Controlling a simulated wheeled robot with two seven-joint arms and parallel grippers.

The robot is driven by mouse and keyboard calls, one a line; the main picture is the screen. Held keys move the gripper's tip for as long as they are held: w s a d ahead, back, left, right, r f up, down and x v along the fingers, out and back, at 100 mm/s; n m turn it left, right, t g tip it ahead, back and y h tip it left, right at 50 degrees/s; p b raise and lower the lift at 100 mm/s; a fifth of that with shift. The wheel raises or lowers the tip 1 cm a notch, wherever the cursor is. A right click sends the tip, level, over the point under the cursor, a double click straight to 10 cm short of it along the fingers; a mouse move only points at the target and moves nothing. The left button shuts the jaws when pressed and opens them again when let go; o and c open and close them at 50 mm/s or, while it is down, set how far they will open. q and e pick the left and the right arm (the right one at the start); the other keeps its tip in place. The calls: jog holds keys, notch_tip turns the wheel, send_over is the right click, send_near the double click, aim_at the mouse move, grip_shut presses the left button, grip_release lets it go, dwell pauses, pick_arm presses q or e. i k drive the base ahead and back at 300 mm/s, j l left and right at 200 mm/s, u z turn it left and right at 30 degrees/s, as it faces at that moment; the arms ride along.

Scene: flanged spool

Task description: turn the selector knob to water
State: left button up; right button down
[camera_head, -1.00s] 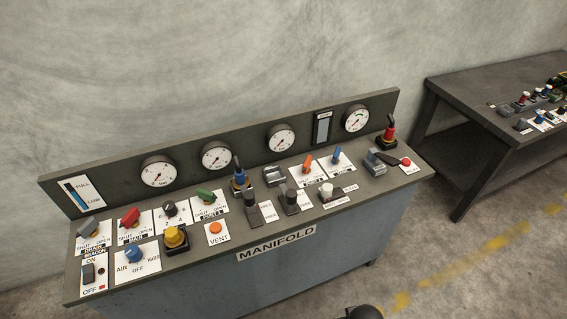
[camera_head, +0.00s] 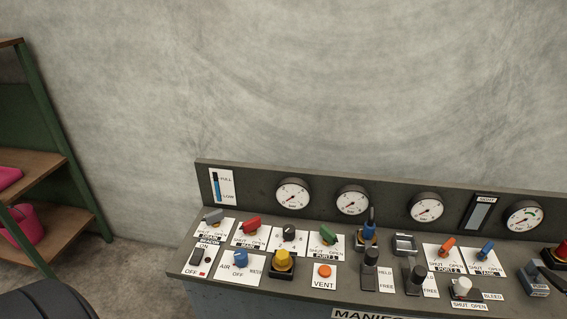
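The selector knob (camera_head: 240,259) is blue and sits on a white plate (camera_head: 237,271) at the left front of the manifold panel. The plate reads AIR on the left and OFF below the knob. The label at its right is too small to read surely. The exact way the knob points is hard to tell. Neither gripper shows in the head view. A dark rounded shape at the bottom left looks like part of my own body.
The manifold console (camera_head: 187,248) carries several knobs, levers and gauges. A yellow knob (camera_head: 282,261) stands close to the right of the selector, and an on/off rocker switch (camera_head: 204,257) close to the left. A shelf (camera_head: 72,226) with pink items stands at far left.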

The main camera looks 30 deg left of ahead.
aim_at(241, 259)
jog(key=u, duration=1.3)
